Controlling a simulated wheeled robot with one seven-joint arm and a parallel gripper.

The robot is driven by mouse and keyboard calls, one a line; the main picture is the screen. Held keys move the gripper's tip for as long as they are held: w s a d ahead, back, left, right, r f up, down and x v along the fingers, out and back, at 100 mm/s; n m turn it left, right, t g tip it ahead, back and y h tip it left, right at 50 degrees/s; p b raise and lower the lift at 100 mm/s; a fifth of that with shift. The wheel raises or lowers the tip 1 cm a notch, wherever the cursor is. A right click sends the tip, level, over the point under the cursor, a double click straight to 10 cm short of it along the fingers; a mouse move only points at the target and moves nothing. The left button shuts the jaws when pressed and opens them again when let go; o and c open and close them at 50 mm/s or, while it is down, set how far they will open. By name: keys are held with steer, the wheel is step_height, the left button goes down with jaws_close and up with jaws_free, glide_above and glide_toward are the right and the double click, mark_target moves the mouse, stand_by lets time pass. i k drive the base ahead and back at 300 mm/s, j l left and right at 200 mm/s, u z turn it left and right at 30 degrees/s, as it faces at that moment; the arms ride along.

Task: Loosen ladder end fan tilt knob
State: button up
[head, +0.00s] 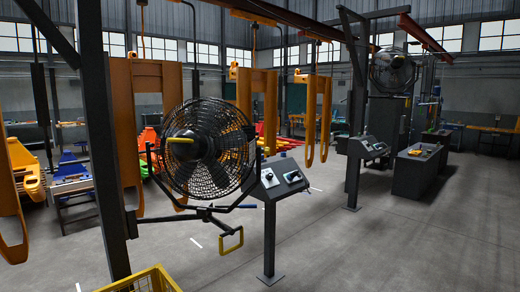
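A large black caged fan (212,172) hangs in a dark yoke (187,205) fixed to a dark steel post (103,150) at left. Its cage is tilted, and a yellow bar (180,140) shows at its hub. A yellow loop handle (231,242) hangs below the yoke. Small dark fittings sit at the yoke's ends beside the cage; I cannot tell which is the tilt knob. A second caged fan (392,72) stands high at the back right, too far for a knob to show. My gripper is not in view.
A control pedestal (270,225) stands just right of the near fan; another (358,165) is farther back. A yellow basket (145,282) is at the bottom left. Orange fork frames (255,105) hang behind the fan. Grey floor (400,245) is open at the front right.

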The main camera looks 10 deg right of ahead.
mark_target(266, 151)
steer(key=i+l+u, duration=0.15)
steer(key=l, duration=0.2)
steer(key=i+l+u, duration=0.15)
steer(key=l, duration=0.2)
steer(key=i+l+u, duration=0.15)
steer(key=l, duration=0.25)
steer(key=i+l+u, duration=0.15)
steer(key=l, duration=0.2)
steer(key=l+u, duration=0.15)
steer(key=l, duration=0.25)
steer(key=i+l+u, duration=0.3)
steer(key=i+l, duration=0.15)
steer(key=i+l+u, duration=0.5)
steer(key=i+l, duration=0.25)
